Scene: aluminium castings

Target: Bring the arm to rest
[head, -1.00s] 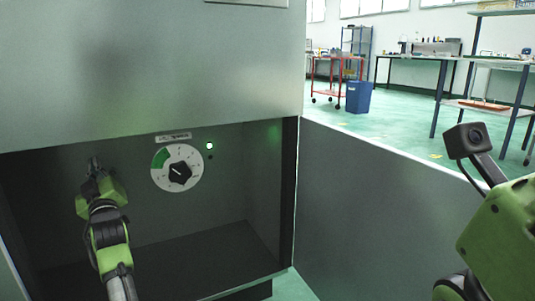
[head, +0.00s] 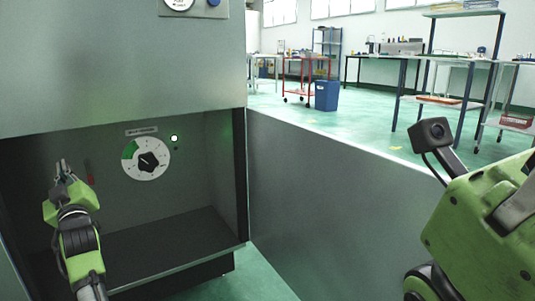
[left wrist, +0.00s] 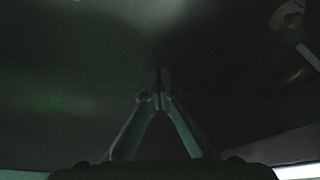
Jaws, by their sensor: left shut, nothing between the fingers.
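My left gripper (head: 62,166) is in front of the dark recess of the metal cabinet, left of the dial. Its fingers meet at the tips in the left wrist view (left wrist: 160,75), with nothing between them. The white dial (head: 146,159) has a green sector and a black knob; the gripper is apart from it. What looks like part of the dial shows at the top right of the left wrist view (left wrist: 288,16). My right arm (head: 485,215) comes in at the right edge; its gripper is out of view.
The cabinet's upper front (head: 120,75) overhangs the recess. A grey panel (head: 320,200) stands at the right. Open floor, a blue bin (head: 326,95) and tables lie beyond.

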